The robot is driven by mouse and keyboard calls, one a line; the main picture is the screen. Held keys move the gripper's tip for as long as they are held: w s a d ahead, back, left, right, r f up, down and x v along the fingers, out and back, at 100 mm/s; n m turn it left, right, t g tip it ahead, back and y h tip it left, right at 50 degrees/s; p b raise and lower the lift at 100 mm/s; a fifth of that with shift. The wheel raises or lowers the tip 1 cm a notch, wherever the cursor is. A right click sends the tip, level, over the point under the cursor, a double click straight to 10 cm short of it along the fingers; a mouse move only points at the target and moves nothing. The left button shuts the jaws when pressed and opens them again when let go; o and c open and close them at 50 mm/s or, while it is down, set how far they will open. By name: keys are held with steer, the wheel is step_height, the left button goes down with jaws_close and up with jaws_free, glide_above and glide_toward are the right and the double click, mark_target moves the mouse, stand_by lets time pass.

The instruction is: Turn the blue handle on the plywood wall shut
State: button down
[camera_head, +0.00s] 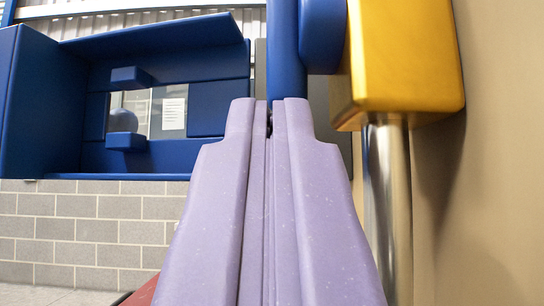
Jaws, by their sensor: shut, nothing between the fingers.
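The blue handle (283,48) stands upright at the top middle of the head camera view. Its round blue hub (322,35) joins a yellow valve body (408,55) on the right, beside the tan wall (500,170). My gripper (268,105) is lilac, with its two fingers together and nothing between them. Its tips are just below the blue handle in the picture and overlap its lower end. I cannot tell whether they touch it. The handle's upper end is cut off by the frame.
A metal pipe (391,200) runs down from the yellow body, close to the right of my gripper. A blue open cabinet (215,65) with a window and a white paper is at the left. Below it is a grey block wall (90,225).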

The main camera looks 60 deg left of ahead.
steer(key=shift+w+a+f+b, duration=0.15)
steer(key=shift+w+a+b, duration=0.35)
steer(key=shift+b, duration=0.6)
steer(key=shift+w+a+f+b, duration=0.1)
steer(key=shift+w+a+b, duration=0.15)
steer(key=shift+a+b, duration=0.65)
steer(key=shift+d+r, duration=0.1)
steer(key=shift+d, duration=0.05)
steer(key=shift+b, duration=0.3)
